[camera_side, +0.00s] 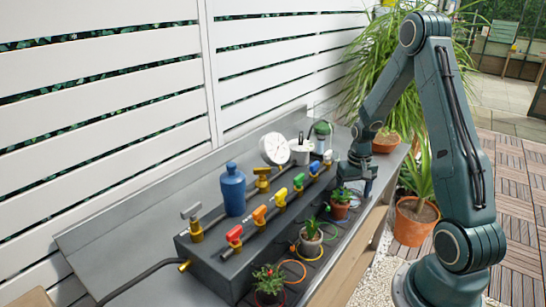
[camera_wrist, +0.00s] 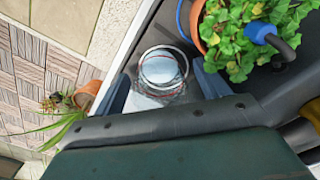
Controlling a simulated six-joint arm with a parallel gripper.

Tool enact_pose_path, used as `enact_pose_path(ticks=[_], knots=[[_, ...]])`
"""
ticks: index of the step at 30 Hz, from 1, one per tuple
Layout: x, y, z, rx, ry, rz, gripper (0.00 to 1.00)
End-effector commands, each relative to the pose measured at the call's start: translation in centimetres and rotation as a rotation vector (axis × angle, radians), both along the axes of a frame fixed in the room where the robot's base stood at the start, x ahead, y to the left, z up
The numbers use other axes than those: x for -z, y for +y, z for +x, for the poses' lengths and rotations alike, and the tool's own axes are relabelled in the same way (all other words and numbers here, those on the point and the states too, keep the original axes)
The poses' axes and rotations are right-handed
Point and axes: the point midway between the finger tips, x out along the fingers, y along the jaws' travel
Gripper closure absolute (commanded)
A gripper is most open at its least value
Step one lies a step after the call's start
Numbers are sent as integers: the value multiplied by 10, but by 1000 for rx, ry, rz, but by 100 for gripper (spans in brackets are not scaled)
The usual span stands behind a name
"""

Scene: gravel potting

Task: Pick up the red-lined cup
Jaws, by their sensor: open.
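The red-lined cup (camera_wrist: 164,70) is clear, with thin red lines around it. In the wrist view it stands on the grey bench near its pale edge. My gripper (camera_wrist: 162,84) is open, with one blue-grey finger to the left of the cup and one to the right. A gap shows on each side, and I cannot tell how deep the fingers reach. In the side view my gripper (camera_side: 357,186) is low over the far part of the bench front, and I cannot make out the cup there.
A leafy plant in a terracotta pot (camera_wrist: 202,30) stands close right of the cup, beside a blue-handled valve (camera_wrist: 262,34). Several potted plants (camera_side: 270,284) line the bench front before a grey block (camera_side: 215,262) with coloured valves.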

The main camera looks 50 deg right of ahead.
Motion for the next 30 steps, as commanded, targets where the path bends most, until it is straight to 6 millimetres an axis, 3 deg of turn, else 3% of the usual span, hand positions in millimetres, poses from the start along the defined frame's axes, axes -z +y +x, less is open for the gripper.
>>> enact_pose_path(ticks=[13,21,30], knots=[[0,0,0,0,0,0,26],[0,0,0,0,0,0,74],[-1,0,0,0,0,0,74]])
